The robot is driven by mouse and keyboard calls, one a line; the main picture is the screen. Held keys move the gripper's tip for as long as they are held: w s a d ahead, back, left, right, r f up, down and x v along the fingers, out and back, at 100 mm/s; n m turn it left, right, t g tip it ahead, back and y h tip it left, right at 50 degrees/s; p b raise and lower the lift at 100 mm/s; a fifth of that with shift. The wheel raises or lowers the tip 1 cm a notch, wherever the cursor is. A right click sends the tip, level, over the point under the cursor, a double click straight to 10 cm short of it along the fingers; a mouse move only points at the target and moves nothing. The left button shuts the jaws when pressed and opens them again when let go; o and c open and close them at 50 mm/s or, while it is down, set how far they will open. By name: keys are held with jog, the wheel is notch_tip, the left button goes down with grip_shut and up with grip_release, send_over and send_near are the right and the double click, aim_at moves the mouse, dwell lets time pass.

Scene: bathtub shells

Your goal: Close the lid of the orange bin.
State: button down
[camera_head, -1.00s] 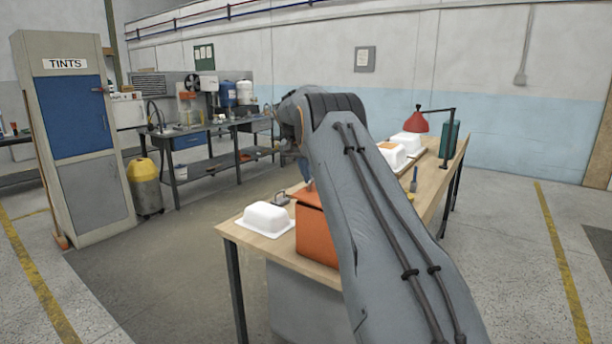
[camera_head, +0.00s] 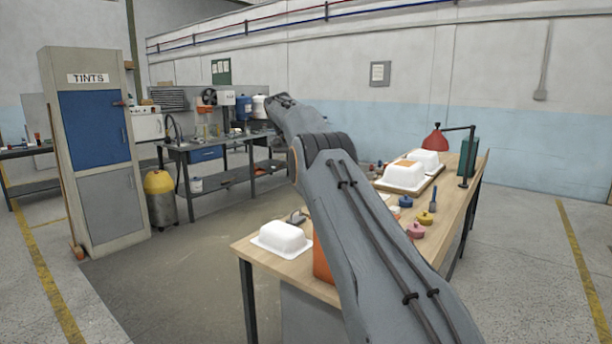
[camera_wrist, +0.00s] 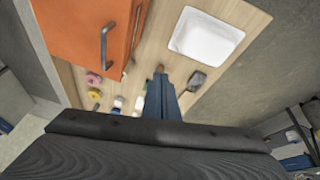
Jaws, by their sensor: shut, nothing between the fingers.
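The orange bin (camera_head: 322,262) stands on the wooden workbench (camera_head: 265,252). My arm hides most of it in the head view. In the wrist view a broad orange face of the bin (camera_wrist: 75,25) fills the upper left and bears a grey bar handle (camera_wrist: 105,45). I cannot tell from these frames whether its lid is open or shut. My gripper (camera_wrist: 160,76) shows in the wrist view as blue fingers held together, empty, to the right of the bin and apart from the handle in the picture. It is hidden in the head view.
A white tub shell (camera_head: 282,238) sits at the bench's near left corner. More white shells (camera_head: 402,176) lie on a board farther back. Coloured knobs (camera_head: 416,230), a red lamp (camera_head: 435,139) and a green canister (camera_head: 469,158) are on the bench. Floor left of the bench is clear.

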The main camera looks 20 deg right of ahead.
jog(key=s+d+r+m+t+y+b, duration=0.1)
jog(key=s+d+r+b, duration=0.15)
jog(key=s, duration=0.25)
jog(key=s+d+r+b, duration=0.1)
jog(key=s+d+r, duration=0.25)
jog(key=s, duration=0.25)
jog(key=s+d+r+m+t+y+b, duration=0.1)
jog(key=s+d+r, duration=0.1)
jog(key=s+d, duration=0.25)
jog(key=p+x, duration=0.1)
jog(key=x, duration=0.3)
jog(key=a+p+x, duration=0.1)
jog(key=x, duration=0.2)
jog(key=a+p+x, duration=0.1)
jog(key=x, duration=0.3)
jog(key=shift+w+a+f, duration=0.1)
jog(key=shift+w+f, duration=0.25)
jog(key=shift+w, duration=0.15)
jog(key=shift+w+a+f+p, duration=0.15)
jog(key=shift+w+f+p, duration=0.15)
jog(key=shift+f+p, duration=0.15)
